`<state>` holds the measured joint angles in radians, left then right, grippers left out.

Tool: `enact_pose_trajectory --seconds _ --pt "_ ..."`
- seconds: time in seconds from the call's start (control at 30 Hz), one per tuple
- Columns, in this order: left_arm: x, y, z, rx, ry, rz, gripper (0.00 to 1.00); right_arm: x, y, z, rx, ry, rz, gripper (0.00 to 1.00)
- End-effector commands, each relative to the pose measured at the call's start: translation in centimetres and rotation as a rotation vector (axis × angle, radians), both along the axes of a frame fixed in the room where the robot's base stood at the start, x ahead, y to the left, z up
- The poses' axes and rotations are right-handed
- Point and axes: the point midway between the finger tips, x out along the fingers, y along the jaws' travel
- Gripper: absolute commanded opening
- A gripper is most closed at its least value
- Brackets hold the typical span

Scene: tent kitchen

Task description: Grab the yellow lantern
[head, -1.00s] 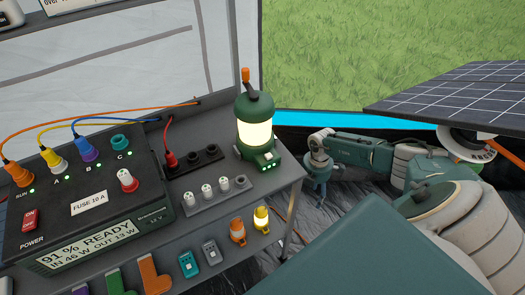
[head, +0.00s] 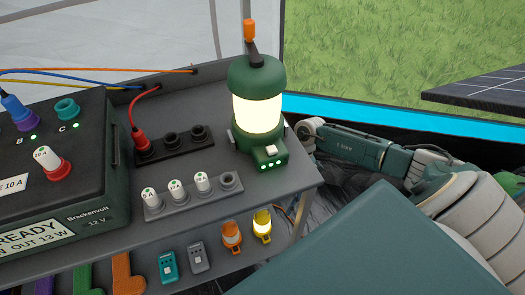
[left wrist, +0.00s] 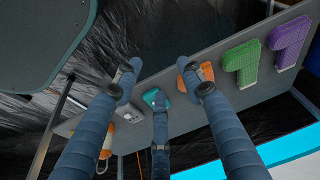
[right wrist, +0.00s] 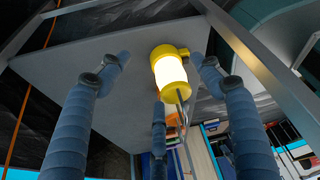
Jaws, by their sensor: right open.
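The small yellow lantern (head: 262,225) hangs or stands at the right end of the shelf's lower front, beside an orange one. In the right wrist view the glowing yellow lantern (right wrist: 170,72) shows between the spread fingers of my right gripper (right wrist: 162,64). The gripper is open, and I see no firm contact. In the head view my right arm reaches behind the shelf's right end, with its fingers hidden. My left gripper (left wrist: 156,74) shows in the left wrist view, open and empty, with a teal device (left wrist: 153,98) beyond its fingers.
A large green lantern (head: 256,105) stands on the shelf top near its right corner. A power box (head: 90,200), a fuse strip (head: 193,197) and a socket strip (head: 172,145) stand left of it. A solar panel (head: 480,97) is at the right.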

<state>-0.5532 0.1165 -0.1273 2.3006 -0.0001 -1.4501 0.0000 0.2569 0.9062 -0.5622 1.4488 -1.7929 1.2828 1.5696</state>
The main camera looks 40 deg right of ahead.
Motion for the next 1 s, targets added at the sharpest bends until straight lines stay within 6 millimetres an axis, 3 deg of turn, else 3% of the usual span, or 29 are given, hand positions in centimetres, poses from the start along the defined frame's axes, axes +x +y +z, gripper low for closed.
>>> enact_pose_trajectory --seconds 0.1,0.27,0.43,0.6,0.73,1.0 --pt "0.1 0.0 -0.1 -0.001 0.0 0.0 0.4 -0.4 2.6 0.0 0.003 -0.001 0.003 0.65" --pt "0.1 0.0 -0.2 -0.001 0.0 0.0 0.4 -0.6 4.6 -0.1 0.002 0.001 0.0 0.65" --pt "0.0 0.0 -0.3 0.0 0.002 0.0 0.4 -0.7 5.3 -0.6 0.0 0.002 -0.001 0.65" --pt "-0.5 0.1 2.6 -0.003 -0.021 0.001 0.4 -0.9 6.3 -3.0 0.001 0.003 -0.002 0.65" --pt "-0.9 0.2 3.4 -0.002 -0.023 0.002 0.4 -0.9 6.8 -4.4 0.001 0.001 -0.003 0.65" --pt "-1.0 0.2 3.9 -0.002 -0.023 0.002 0.4 -0.9 7.0 -4.7 -0.001 0.0 -0.001 0.65"
